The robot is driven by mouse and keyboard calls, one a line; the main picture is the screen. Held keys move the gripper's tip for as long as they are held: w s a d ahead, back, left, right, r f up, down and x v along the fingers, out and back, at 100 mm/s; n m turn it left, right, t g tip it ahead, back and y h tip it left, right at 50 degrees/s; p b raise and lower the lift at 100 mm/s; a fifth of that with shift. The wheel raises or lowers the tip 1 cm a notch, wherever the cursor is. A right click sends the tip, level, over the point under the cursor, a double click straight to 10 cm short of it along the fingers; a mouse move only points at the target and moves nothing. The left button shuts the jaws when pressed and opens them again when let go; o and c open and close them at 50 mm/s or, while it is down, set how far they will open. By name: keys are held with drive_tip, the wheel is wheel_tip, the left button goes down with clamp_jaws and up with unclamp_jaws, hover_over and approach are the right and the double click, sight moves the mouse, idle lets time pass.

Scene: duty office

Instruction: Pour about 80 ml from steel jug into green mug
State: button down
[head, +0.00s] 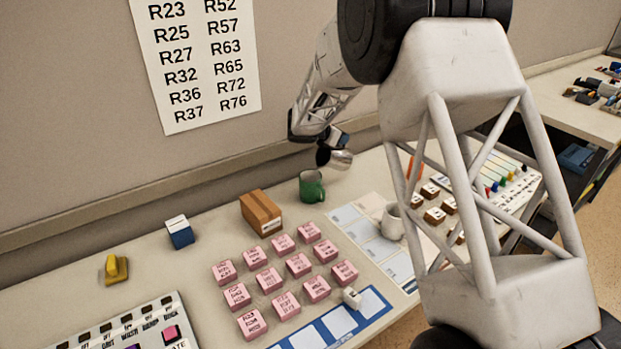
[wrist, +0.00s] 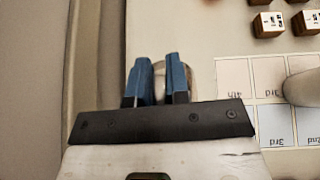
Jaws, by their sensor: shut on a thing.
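The green mug (head: 312,189) stands upright on the desk, near the wall and right of a cardboard box. My gripper (head: 337,143) is above and slightly right of the mug in the head view, with its blue fingers shut on the steel jug (head: 341,160). The jug is held in the air, apart from the mug, and looks tilted. In the wrist view, part of the jug (wrist: 160,82) shows between the blue fingers, which hide much of it. The green mug is not visible there. I cannot see any liquid or stream.
A cardboard box (head: 261,213) stands left of the mug. Several pink labelled blocks (head: 268,279) fill the desk in front. A white cup (head: 392,222) stands on a card strip to the right. A blue box (head: 180,232) and a yellow object (head: 115,269) are further left.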

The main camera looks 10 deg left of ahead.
drive_tip(key=shift+w+d+g+y, duration=0.3)
drive_tip(key=shift+g+y, duration=0.1)
drive_tip(key=shift+g, duration=0.1)
drive_tip(key=shift+f, duration=0.1)
idle(0.4)
drive_tip(key=shift+w+d+f, duration=0.1)
drive_tip(key=shift+f, duration=0.1)
idle(0.4)
drive_tip(key=shift+w+d+f+g+y, duration=0.2)
drive_tip(key=shift+f+g+y, duration=0.15)
drive_tip(key=shift+f+g, duration=0.1)
drive_tip(key=shift+w+d+f+g+y, duration=0.25)
drive_tip(key=shift+f+g+y, duration=0.15)
drive_tip(key=shift+f, duration=0.1)
drive_tip(key=shift+w+d+f+g+y, duration=0.15)
drive_tip(key=shift+w+f+g+y, duration=0.05)
drive_tip(key=shift+f+g+y, duration=0.2)
drive_tip(key=shift+w+d+f+g+y, duration=0.65)
drive_tip(key=shift+w+f+g+y, duration=0.2)
drive_tip(key=shift+f, duration=0.6)
drive_tip(key=shift+w+d+f+g+y, duration=0.7)
drive_tip(key=shift+f+g, duration=0.2)
drive_tip(key=shift+f, duration=0.5)
drive_tip(key=shift+w+d+f+g+y, duration=0.65)
drive_tip(key=shift+w+f+g+y, duration=0.2)
drive_tip(key=shift+f, duration=0.6)
drive_tip(key=shift+s, duration=0.1)
drive_tip(key=shift+d, duration=0.1)
